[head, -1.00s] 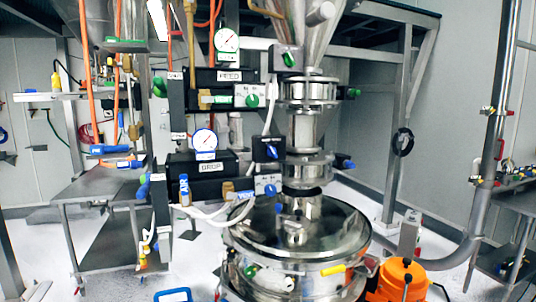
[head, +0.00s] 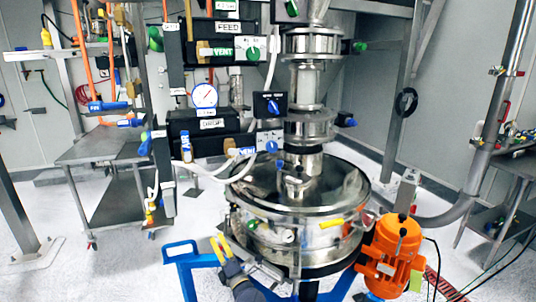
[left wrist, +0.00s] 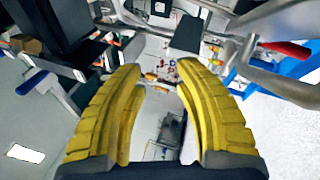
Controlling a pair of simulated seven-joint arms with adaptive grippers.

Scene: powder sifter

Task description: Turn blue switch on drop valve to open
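The DROP box (head: 206,124) is black, with a white-faced gauge above it; its label is blurred now. At its right end a white panel (head: 262,139) carries a blue knob (head: 271,146). Just above, a black switch box (head: 261,104) on the steel column carries another blue switch (head: 272,107). My left gripper (head: 220,243), with yellow ridged fingers, is low at the front left of the round sifter, well below both blue switches and touching neither. In the left wrist view its fingers (left wrist: 160,75) are apart and empty. My right gripper is out of view.
The steel sifter drum (head: 300,200) stands on a blue frame (head: 180,262), with an orange motor (head: 394,255) at its right. White hoses (head: 215,182) hang below the DROP box. The FEED box (head: 222,30) is above. A steel side table (head: 100,145) stands left.

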